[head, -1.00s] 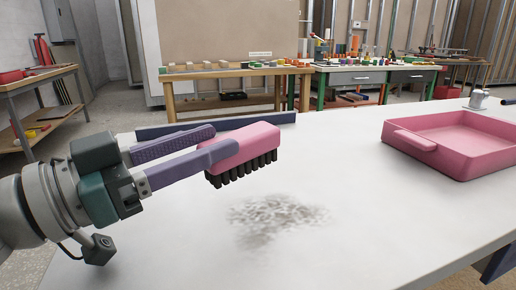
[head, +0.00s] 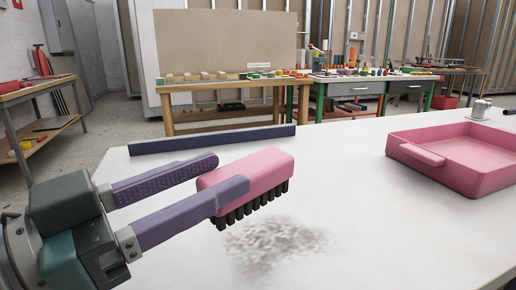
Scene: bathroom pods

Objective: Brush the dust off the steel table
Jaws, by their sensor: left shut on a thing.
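A pink brush (head: 252,172) with dark bristles is held in my left gripper (head: 216,180), whose purple fingers are shut on its body. The bristles point down, just above the far left part of a grey dust patch (head: 285,242) on the pale table (head: 400,235). I cannot tell whether the bristles touch the surface. The dust patch is mottled and lies in the near middle of the table. My right gripper is not in view.
A pink tray (head: 470,185) with raised walls stands on the table at the right. A dark blue strip (head: 215,139) lies along the far left edge. A small metal cup (head: 480,109) is at the far right. Wooden workbenches (head: 240,88) stand behind.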

